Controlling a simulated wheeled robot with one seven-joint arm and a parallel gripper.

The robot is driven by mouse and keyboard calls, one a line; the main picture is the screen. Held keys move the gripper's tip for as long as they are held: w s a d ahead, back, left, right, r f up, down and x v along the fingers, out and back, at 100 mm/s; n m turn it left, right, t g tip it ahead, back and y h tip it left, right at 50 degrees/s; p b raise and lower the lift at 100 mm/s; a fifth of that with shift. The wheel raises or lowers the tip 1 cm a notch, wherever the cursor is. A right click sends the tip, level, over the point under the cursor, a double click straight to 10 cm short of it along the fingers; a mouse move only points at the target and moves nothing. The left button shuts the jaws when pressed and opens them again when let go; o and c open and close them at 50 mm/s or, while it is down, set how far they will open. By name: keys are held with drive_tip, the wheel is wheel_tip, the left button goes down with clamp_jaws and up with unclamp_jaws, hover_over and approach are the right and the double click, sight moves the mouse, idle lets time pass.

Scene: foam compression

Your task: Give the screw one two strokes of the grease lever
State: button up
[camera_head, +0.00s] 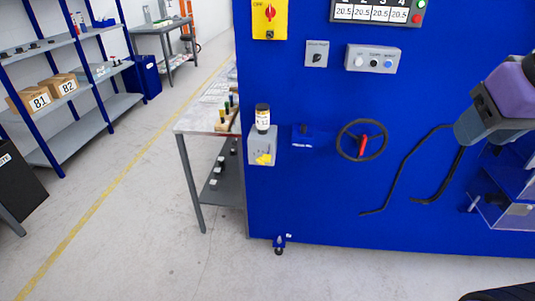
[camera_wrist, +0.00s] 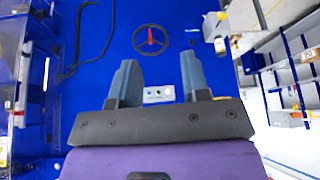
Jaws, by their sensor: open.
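A grey box with a yellow label (camera_head: 262,150), topped by a dark-capped jar (camera_head: 263,118), is mounted at the left edge of the blue machine front. It looks like a greasing unit, and I cannot make out a lever on it. A grey unit also shows in the wrist view (camera_wrist: 211,27), at the upper right. A small dark blue fitting (camera_head: 303,131) sits to the right of the box. My gripper (camera_wrist: 159,72) is open and empty, with its fingers apart in front of the blue panel. In the head view my purple wrist is at the right, well away from the grey box.
A black handwheel with a red handle (camera_head: 362,140) is between the fitting and my arm. Bent black bars or hoses (camera_head: 408,172) run beside it. Clear bins (camera_head: 505,205) are at the right. A button box (camera_head: 373,59) is above. A side table (camera_head: 195,124) stands at the left.

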drive_tip(key=shift+c, duration=0.2)
clamp_jaws()
idle(1.4)
